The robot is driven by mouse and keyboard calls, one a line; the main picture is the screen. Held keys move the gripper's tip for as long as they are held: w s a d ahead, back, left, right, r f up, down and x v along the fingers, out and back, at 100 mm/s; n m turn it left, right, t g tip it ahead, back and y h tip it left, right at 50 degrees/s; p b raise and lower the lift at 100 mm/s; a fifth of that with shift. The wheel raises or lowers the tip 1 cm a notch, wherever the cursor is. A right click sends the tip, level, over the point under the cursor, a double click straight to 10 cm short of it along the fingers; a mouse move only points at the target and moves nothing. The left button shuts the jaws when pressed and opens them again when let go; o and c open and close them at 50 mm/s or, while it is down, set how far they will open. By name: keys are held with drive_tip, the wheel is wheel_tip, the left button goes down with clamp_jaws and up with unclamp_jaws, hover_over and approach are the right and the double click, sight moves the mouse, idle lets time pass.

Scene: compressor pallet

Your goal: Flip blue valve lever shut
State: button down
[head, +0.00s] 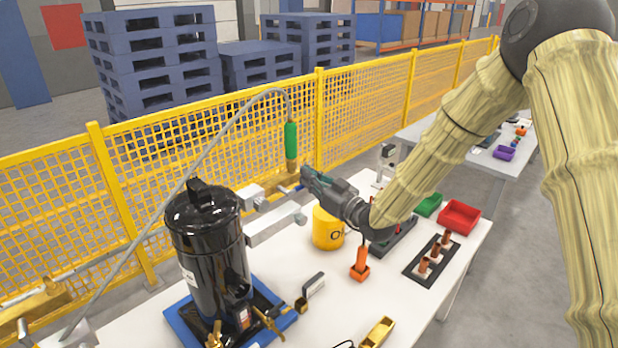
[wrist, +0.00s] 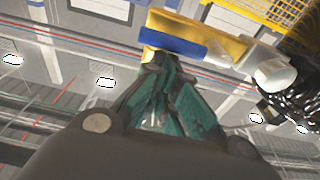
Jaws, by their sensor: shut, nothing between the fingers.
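The blue valve lever (wrist: 172,41) shows in the wrist view as a blue bar against a brass-yellow valve body (wrist: 205,32), just beyond my fingertips. Part of the valve is hidden in the head view.
A black compressor (head: 208,255) stands on a blue base at the left. A grey hose (head: 185,180) arches to the green handle (head: 291,140). A yellow can (head: 327,228) stands below my gripper. A yellow mesh fence (head: 365,105) runs behind the table (head: 345,300).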

drive_tip(key=shift+w+d+f+m+b, duration=0.1)
drive_tip(key=shift+d+f+m+b, duration=0.1)
drive_tip(key=shift+f+m+b, duration=0.45)
wheel_tip(320, 180, down, 8)
drive_tip(key=s+a+m+h+b, duration=0.2)
drive_tip(key=m+b, duration=0.7)
drive_tip(key=m, duration=0.9)
drive_tip(key=shift+m+t+h+b, duration=0.3)
drive_tip(key=shift+m+h+b, duration=0.05)
drive_tip(key=shift+h, duration=0.15)
drive_tip(key=shift+r, duration=0.1)
drive_tip(key=shift+w+d, duration=0.1)
drive_tip(key=shift+w, duration=0.05)
drive_tip(key=s+d+b, duration=0.3)
drive_tip(key=s+d, duration=0.2)
drive_tip(key=d, duration=0.3)
